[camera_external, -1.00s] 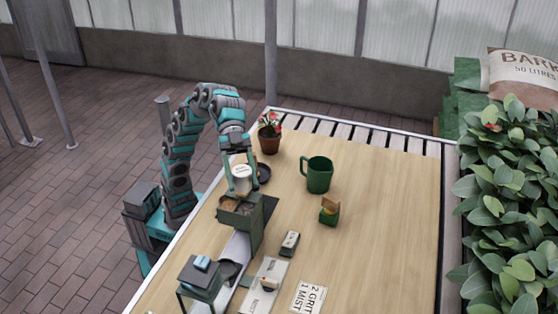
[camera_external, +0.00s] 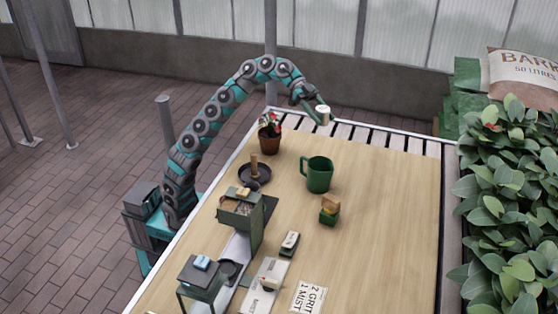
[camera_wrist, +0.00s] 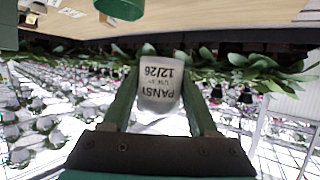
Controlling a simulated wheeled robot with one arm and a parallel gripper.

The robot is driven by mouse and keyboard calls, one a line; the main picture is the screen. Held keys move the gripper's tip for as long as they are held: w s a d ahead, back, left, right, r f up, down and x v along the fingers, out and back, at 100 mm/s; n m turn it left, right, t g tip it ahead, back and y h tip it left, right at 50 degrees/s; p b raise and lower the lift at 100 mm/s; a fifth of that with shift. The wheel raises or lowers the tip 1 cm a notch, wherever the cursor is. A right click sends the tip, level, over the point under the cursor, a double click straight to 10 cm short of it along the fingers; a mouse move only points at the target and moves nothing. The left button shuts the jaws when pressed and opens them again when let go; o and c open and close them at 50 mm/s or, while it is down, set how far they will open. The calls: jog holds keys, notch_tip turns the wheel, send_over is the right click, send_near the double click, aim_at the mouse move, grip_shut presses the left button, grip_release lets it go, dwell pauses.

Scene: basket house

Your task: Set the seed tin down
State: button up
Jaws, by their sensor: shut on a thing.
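The seed tin (camera_external: 322,115) is a small whitish cylinder. In the wrist view the tin (camera_wrist: 159,88) shows a label reading "PANSY 12/26", upside down in the picture. My gripper (camera_external: 318,110) is shut on it, with one green finger on each side in the wrist view (camera_wrist: 160,95). In the external view the tin shows over the white slatted strip (camera_external: 370,137) at the table's far end. It looks raised above the slats; the exact height is hard to tell.
A potted red flower (camera_external: 269,136) stands near the slats, left of the tin. A green mug (camera_external: 318,175) and a small green box (camera_external: 329,212) stand on the table (camera_external: 385,220). A dark dish (camera_external: 255,178) and a green boxy stand (camera_external: 240,213) are nearer my base.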

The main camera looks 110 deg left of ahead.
jog(key=s+a+f, duration=0.2)
jog(key=a, duration=0.6)
send_over(319, 151)
jog(key=shift+f, duration=2.55)
jog(key=shift+n+t+y, duration=0.3)
jog(key=shift+n+t, duration=0.1)
jog(key=shift+f+b, duration=0.5)
jog(key=shift+f, duration=4.5)
jog(key=shift+f+b, duration=0.35)
jog(key=shift+b, duration=0.05)
